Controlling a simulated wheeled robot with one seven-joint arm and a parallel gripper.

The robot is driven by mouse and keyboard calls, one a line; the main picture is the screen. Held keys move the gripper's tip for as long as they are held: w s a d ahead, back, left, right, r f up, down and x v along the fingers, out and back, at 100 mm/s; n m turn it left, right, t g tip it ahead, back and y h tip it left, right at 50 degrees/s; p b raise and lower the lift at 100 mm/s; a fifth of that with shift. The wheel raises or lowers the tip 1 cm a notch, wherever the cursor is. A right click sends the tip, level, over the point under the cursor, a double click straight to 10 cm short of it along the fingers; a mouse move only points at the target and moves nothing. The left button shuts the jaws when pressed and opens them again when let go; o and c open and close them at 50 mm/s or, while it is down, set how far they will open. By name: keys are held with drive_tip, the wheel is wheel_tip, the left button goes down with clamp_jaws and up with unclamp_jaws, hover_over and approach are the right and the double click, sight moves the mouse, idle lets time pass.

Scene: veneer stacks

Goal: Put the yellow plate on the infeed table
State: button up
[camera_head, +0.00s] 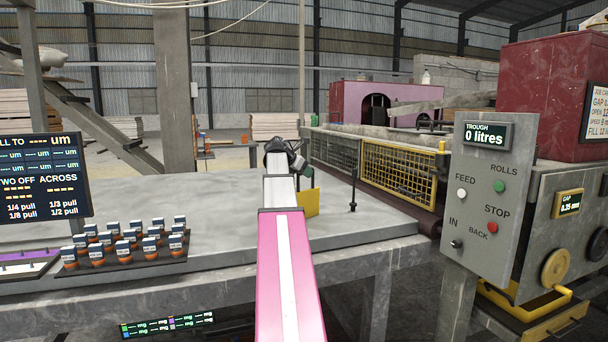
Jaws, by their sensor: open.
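A yellow plate (311,203) shows just right of my arm, over the grey table top (370,222). It looks upright, and its left part is hidden behind my arm. My gripper (299,167) is at the far end of my pink and white arm, above and close to the plate. Its fingers are mostly hidden, and I cannot tell whether they touch the plate. No label marks which surface is the infeed table.
Several orange-and-white labelled pots (125,240) stand on a dark tray at the left. A thin black post (353,190) rises at the table's right. A control panel (478,190) stands at the right, with a yellow mesh guard (400,172) behind. The table's right front is clear.

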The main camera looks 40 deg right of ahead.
drive_tip(key=w+v, duration=0.1)
drive_tip(key=v, duration=1)
drive_tip(key=shift+s+a+r, duration=0.25)
drive_tip(key=shift+s+r, duration=0.05)
drive_tip(key=shift+s, duration=0.2)
